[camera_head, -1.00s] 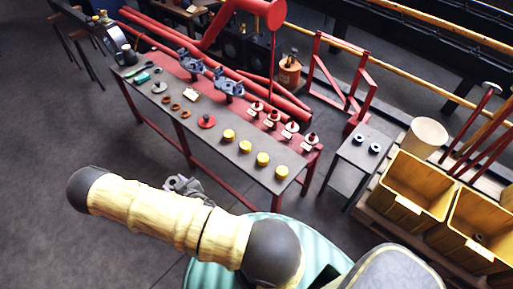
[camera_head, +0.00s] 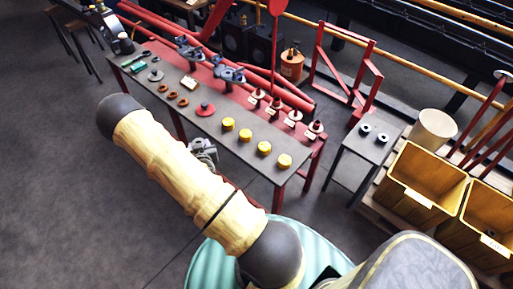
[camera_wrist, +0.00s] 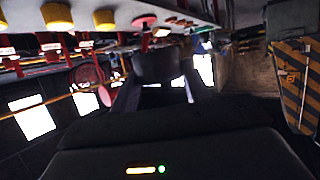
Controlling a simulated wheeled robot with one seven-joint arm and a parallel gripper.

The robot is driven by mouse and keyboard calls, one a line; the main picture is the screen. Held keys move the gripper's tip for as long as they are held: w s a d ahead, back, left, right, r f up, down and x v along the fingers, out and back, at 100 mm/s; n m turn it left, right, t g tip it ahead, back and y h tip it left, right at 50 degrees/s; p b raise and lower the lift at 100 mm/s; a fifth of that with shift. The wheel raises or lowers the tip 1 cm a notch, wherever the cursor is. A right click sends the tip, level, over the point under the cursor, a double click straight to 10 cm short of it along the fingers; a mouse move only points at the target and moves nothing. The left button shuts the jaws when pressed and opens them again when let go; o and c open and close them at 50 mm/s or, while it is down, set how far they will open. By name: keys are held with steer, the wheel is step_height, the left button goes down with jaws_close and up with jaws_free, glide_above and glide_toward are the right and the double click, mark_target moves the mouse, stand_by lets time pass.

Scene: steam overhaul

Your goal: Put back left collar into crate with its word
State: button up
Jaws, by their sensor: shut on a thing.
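My gripper (camera_wrist: 155,92) is shut on a dark round piece, which looks like the collar (camera_wrist: 158,63), in the wrist view. It is held in the air with the long bench beyond. In the head view my arm hides most of the gripper, and the collar cannot be made out there. Two yellow crates stand at the right, a left one (camera_head: 399,204) and a right one (camera_head: 468,240), with pale labels too small to read. Two other collars, (camera_head: 365,129) and (camera_head: 382,138), sit on a small grey table (camera_head: 364,151) left of the crates.
The long bench (camera_head: 235,146) holds yellow cylinders (camera_head: 264,148), a red disc piece (camera_head: 204,109), rings and blue-grey fittings. A cream bucket (camera_head: 434,129) stands behind the left crate, near red-handled tools. A red frame (camera_head: 345,75) stands behind the small table. Open floor lies at the left.

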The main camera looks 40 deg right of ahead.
steer(key=d+f+m+g+h+b, duration=0.25)
steer(key=d+b, duration=0.25)
steer(key=d, duration=0.4)
steer(key=m+g+h+b, duration=0.3)
steer(key=m+b, duration=0.2)
steer(key=b, duration=0.1)
glide_above(247, 150)
steer(key=shift+f+n, duration=0.25)
steer(key=shift+f, duration=0.5)
steer(key=shift+f+b, duration=0.5)
steer(key=shift+f, duration=2.65)
steer(key=shift+f, duration=0.1)
steer(key=shift+f+b, duration=0.3)
steer(key=shift+f, duration=1.45)
